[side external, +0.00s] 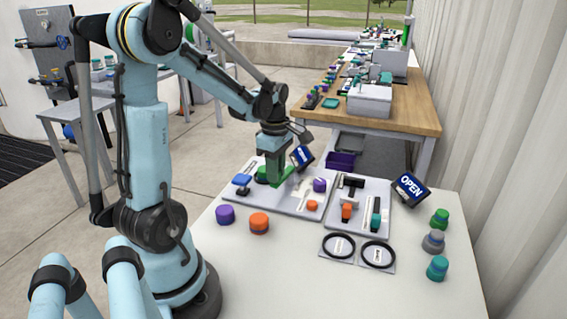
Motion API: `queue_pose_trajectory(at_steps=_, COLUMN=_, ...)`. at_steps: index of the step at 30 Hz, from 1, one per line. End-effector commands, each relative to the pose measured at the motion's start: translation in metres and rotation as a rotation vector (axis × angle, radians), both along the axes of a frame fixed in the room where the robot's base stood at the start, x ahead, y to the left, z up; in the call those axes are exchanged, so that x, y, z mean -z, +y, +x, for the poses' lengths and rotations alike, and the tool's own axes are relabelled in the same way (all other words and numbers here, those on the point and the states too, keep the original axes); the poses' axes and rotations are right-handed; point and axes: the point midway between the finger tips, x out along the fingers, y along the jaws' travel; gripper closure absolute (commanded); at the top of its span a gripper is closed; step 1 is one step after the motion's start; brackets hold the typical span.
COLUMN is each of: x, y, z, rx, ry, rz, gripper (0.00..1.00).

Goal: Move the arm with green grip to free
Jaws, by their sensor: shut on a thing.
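My gripper (274,164) points down at the back of the left grey panel (262,204), its dark green lower part over a bright green grip (262,174). It is shut on the green grip, and the jaws hide much of that grip and the arm it belongs to. A blue grip (242,180) is just left of it on the same panel. A purple knob (320,185) and a small orange knob (312,205) are to its right. The word "free" cannot be read anywhere on the panel.
A blue sign (302,156) stands behind the left panel. The right panel (352,222) carries orange (347,212) and teal (376,221) grips, with an OPEN sign (411,190) beside it.

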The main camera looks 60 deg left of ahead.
Motion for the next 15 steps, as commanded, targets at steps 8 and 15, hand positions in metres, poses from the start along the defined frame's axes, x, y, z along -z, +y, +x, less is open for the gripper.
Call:
queue_pose_trajectory(at_steps=8, x=-0.0004, y=-0.0017, z=0.0007, rx=-0.004, ry=-0.001, rz=-0.005, gripper=1.00)
queue_pose_trajectory(at_steps=15, x=-0.0002, y=-0.0013, z=0.0007, rx=-0.002, ry=-0.002, rz=-0.004, gripper=0.51)
